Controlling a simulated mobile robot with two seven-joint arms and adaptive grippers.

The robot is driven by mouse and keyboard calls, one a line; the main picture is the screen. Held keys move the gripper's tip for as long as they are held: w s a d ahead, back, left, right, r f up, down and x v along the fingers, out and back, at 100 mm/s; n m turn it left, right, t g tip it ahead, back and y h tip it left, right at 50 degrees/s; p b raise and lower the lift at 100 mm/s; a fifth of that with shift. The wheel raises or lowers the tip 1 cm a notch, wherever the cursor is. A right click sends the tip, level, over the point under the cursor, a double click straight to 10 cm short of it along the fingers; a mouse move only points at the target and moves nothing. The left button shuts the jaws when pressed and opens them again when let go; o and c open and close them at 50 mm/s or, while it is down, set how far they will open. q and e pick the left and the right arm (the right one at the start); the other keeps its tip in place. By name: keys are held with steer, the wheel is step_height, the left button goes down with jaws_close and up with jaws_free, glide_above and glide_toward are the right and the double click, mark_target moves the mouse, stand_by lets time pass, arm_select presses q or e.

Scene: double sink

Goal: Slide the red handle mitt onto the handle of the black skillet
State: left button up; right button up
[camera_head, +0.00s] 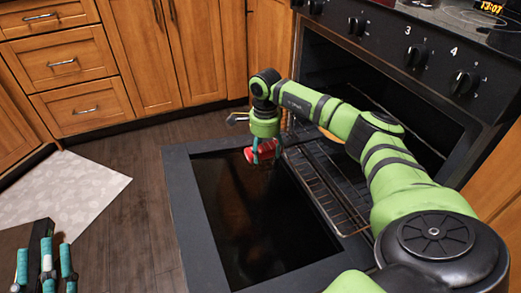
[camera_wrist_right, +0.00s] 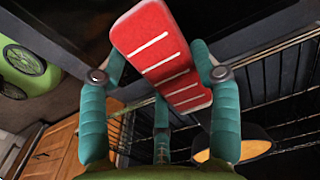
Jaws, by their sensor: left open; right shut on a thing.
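The red mitt (camera_head: 264,151) is in my right gripper (camera_head: 266,143), above the far end of the open oven door. In the right wrist view, the mitt (camera_wrist_right: 152,42) shows white stripes and lies slanted between the teal fingers of the right gripper (camera_wrist_right: 163,82). A dark round-edged thing with an orange patch, perhaps the black skillet (camera_wrist_right: 258,146), lies partly behind a finger there. In the head view, only an orange bit of it shows behind my right arm; its handle cannot be made out. My left gripper (camera_head: 46,268) is open and empty at the lower left.
The oven door (camera_head: 182,215) is folded down, with a dark glass panel. The oven rack (camera_head: 325,190) lies behind it, under my right arm. Stove knobs (camera_head: 415,56) line the front above. Wooden cabinets (camera_head: 160,50) stand behind. A pale rug (camera_head: 65,190) lies on open floor.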

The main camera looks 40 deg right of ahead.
mark_target(297, 143)
steer(key=shift+s+d, duration=0.2)
steer(key=shift+d, duration=0.45)
steer(key=shift+s+d, duration=0.2)
steer(key=shift+d, duration=0.45)
steer(key=shift+s+d, duration=0.25)
steer(key=shift+d, duration=0.5)
steer(key=shift+s+d, duration=0.3)
steer(key=shift+d, duration=0.6)
steer(key=shift+s+d, duration=0.25)
steer(key=shift+d, duration=0.65)
arm_select(q)
steer(key=shift+s+d+r+t+h, duration=0.1)
steer(key=shift+s+r+t+h, duration=0.2)
steer(key=shift+r, duration=0.3)
steer(key=shift+s+d+r+t+h, duration=0.1)
steer(key=shift+s+r+t+h, duration=0.1)
steer(key=shift+s+r+h, duration=0.3)
arm_select(e)
steer(key=shift+s+d, duration=0.2)
steer(key=shift+d, duration=0.4)
steer(key=shift+s+d, duration=0.2)
steer(key=shift+d, duration=0.4)
arm_select(q)
steer(key=shift+w+r, duration=0.1)
arm_select(e)
steer(key=o, duration=1.2)
steer(key=shift+o, duration=0.2)
